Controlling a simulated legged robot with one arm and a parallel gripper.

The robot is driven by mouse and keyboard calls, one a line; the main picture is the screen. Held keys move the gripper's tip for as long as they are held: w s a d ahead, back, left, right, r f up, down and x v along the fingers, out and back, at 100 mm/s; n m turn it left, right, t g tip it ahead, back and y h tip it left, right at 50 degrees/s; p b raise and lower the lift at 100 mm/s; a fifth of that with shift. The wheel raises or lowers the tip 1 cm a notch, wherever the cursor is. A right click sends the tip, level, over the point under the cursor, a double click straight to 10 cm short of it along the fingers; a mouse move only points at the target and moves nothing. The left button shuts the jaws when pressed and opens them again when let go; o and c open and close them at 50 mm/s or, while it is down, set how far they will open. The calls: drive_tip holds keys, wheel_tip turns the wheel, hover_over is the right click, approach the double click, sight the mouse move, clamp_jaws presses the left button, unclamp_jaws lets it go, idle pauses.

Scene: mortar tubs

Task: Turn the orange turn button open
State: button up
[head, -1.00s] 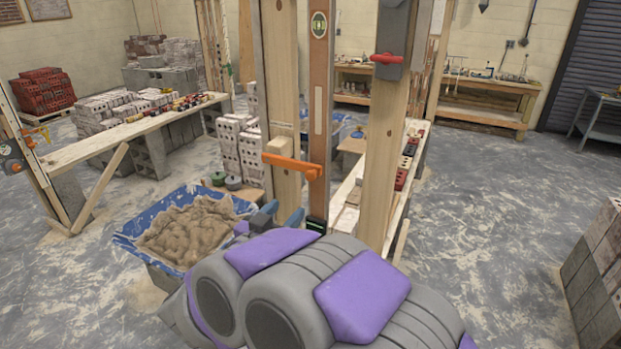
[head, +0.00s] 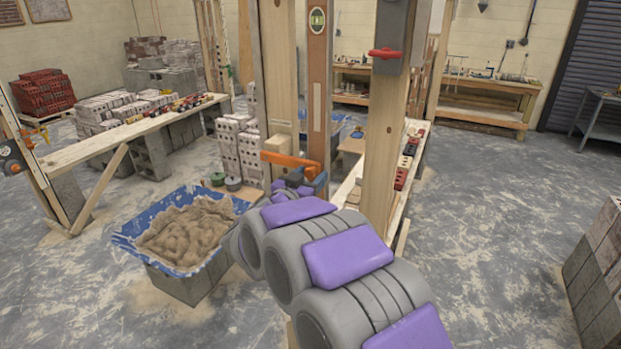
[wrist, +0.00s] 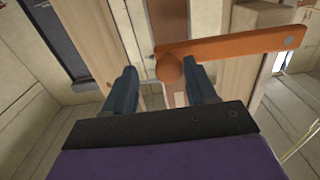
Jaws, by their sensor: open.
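The orange turn button (head: 285,158) is a flat bar on the wooden post in the middle of the head view, lying roughly level. In the wrist view the turn button (wrist: 245,47) runs to the upper right from a rounded orange end (wrist: 170,70). My gripper (wrist: 160,82) is open, with one blue-grey finger on each side of that rounded end. I cannot tell whether either finger touches it. In the head view my gripper (head: 306,180) is just below and in front of the bar, and my arm covers the lower part of the post.
A wooden post (head: 383,165) with a red handle (head: 384,54) stands close on the right. A level (head: 318,75) stands upright behind the button. A blue tub of mortar (head: 130,240) is at lower left. Open floor (head: 490,220) lies to the right.

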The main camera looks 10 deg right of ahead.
drive_tip(key=shift+w+a, duration=0.2)
drive_tip(key=shift+a, duration=1.05)
drive_tip(key=shift+d, duration=1)
drive_tip(key=c, duration=0.5)
drive_tip(key=shift+c, duration=0.5)
drive_tip(key=shift+a+f, duration=0.1)
drive_tip(key=shift+a, duration=0.2)
clamp_jaws()
drive_tip(key=shift+d, duration=0.1)
